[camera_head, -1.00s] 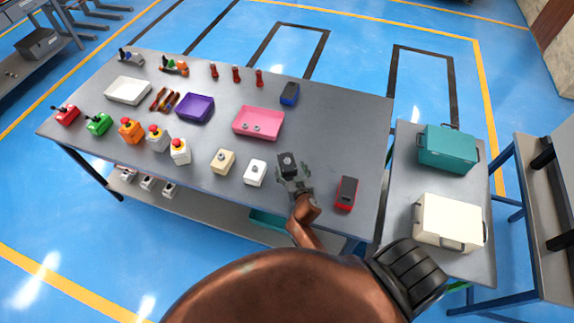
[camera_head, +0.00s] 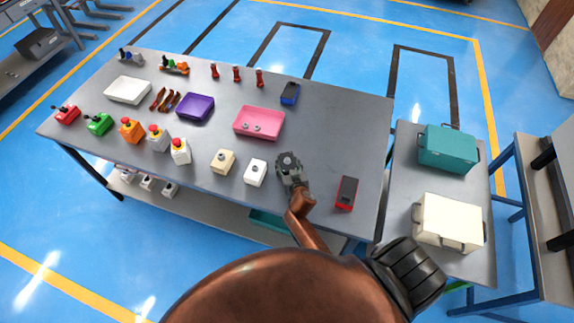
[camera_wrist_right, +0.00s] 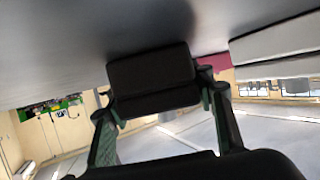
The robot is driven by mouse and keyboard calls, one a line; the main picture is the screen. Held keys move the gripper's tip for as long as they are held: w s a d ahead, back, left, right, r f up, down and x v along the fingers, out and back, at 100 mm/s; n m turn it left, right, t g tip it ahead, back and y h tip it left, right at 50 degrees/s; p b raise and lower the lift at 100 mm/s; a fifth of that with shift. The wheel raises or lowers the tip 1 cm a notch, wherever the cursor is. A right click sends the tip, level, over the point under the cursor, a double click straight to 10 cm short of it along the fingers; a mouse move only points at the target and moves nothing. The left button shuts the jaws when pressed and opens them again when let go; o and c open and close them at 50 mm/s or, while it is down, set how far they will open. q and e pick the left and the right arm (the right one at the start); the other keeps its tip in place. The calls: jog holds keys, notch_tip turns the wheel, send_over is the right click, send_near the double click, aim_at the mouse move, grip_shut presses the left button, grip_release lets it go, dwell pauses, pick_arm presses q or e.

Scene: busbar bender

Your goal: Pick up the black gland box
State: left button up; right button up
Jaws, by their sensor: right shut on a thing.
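The black gland box (camera_head: 287,159) is at the front of the grey table, right of the white gland box, with a grey round gland on top. My right gripper (camera_head: 289,170) is shut on it from the front. In the right wrist view the black gland box (camera_wrist_right: 152,75) sits between the two fingers of my right gripper (camera_wrist_right: 160,88), one finger at each side. I cannot tell whether it touches the table or is slightly above it. My left gripper is not in view.
A white gland box (camera_head: 255,173) and a beige one (camera_head: 223,161) stand to the left. A red and black device (camera_head: 347,193) lies to the right. A pink tray (camera_head: 259,124) and a blue device (camera_head: 290,93) are behind. The table (camera_head: 340,130) is clear between them.

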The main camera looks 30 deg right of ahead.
jog(key=c, duration=0.6)
